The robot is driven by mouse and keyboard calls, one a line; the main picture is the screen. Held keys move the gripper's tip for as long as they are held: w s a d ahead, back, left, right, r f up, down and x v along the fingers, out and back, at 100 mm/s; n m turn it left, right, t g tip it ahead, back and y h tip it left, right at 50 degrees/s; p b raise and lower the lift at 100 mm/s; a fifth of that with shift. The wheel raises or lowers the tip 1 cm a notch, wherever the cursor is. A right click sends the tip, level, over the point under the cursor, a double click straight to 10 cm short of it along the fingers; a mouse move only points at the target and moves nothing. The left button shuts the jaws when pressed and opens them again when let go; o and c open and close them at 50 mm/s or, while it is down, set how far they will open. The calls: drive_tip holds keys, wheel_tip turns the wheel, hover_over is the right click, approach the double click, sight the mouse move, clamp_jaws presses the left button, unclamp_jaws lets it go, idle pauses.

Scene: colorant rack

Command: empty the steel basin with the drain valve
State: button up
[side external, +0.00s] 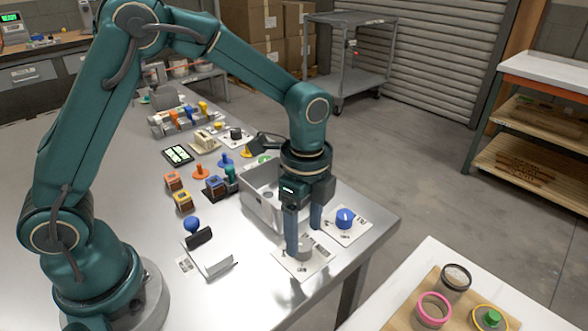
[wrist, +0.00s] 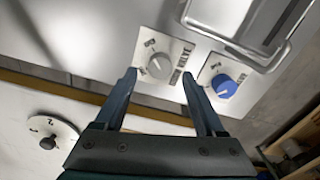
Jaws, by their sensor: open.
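The steel basin (side external: 250,199) stands near the table's front corner. Its wire-like rim (wrist: 262,58) shows at the upper right of the wrist view. A grey knob (side external: 305,245) on a white plate is in front of the basin; it also shows in the wrist view (wrist: 160,66). A blue knob (side external: 344,216) on a second plate is to its right, also in the wrist view (wrist: 224,86). The label lettering is too small to read surely. My gripper (side external: 303,238) points down, open, its fingers on either side of the grey knob. I cannot tell whether they touch it.
A tilted metal holder (side external: 212,262) and a blue round-topped piece (side external: 191,224) lie left of the basin. Colored blocks (side external: 183,201) and a tube rack (side external: 175,121) stand farther back. A side table with a wooden board (side external: 405,312) and rings is at lower right.

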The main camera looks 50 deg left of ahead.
sight(303, 249)
drive_tip(key=shift+f, duration=1.3)
clamp_jaws()
